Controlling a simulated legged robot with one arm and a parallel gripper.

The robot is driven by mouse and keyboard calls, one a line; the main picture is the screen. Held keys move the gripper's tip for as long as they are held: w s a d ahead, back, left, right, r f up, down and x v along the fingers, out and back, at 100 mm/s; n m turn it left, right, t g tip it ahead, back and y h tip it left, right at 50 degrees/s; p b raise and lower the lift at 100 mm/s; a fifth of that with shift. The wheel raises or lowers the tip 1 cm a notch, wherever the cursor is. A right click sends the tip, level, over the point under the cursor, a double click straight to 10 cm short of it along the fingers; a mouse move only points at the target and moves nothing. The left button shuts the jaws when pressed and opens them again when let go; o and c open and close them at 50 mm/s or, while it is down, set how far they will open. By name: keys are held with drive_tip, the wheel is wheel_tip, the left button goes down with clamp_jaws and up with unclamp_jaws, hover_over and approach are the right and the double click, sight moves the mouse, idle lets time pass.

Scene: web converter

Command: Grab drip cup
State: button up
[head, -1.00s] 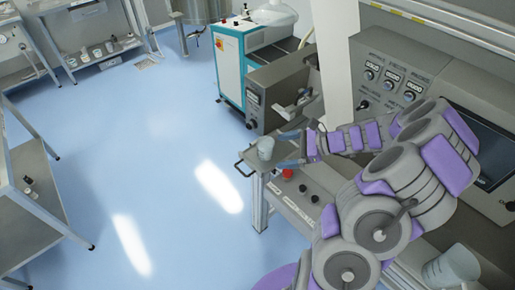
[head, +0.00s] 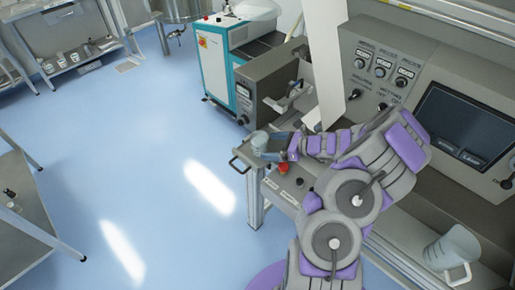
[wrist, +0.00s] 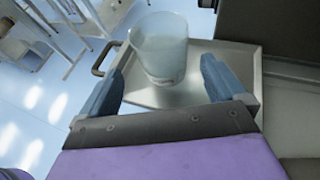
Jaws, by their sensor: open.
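The drip cup, a translucent pale cup (head: 260,142), stands upright on a metal tray (head: 243,160) with a dark handle at the end of the bench. It also shows in the wrist view (wrist: 160,48), just beyond my fingertips. My gripper (wrist: 158,80) is open, with one blue-grey finger at each side of the picture and the cup ahead of the gap between them. In the head view my gripper (head: 280,145) is right beside the cup, on its right. I cannot tell whether a finger touches the cup.
A red button (head: 283,168) sits on the bench close below my gripper. A control panel with a screen (head: 465,125) is on the right. The blue floor (head: 130,160) to the left is open.

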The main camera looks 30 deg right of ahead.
sight(267, 145)
drive_tip(key=shift+w+a+f+b, duration=0.25)
drive_tip(key=shift+w+f+b, duration=0.1)
drive_tip(key=shift+w+f, duration=0.5)
drive_tip(key=x, duration=0.2)
drive_tip(key=b+x, duration=0.1)
drive_tip(key=shift+w+a+r, duration=0.1)
drive_tip(key=shift+w+a, duration=0.15)
drive_tip(key=shift+a, duration=0.15)
drive_tip(key=shift+w+a, duration=0.15)
drive_tip(key=shift+a, duration=0.2)
drive_tip(key=shift+d, duration=0.4)
drive_tip(key=c, duration=0.5)
drive_tip(key=shift+a, duration=0.15)
drive_tip(key=c, duration=0.7)
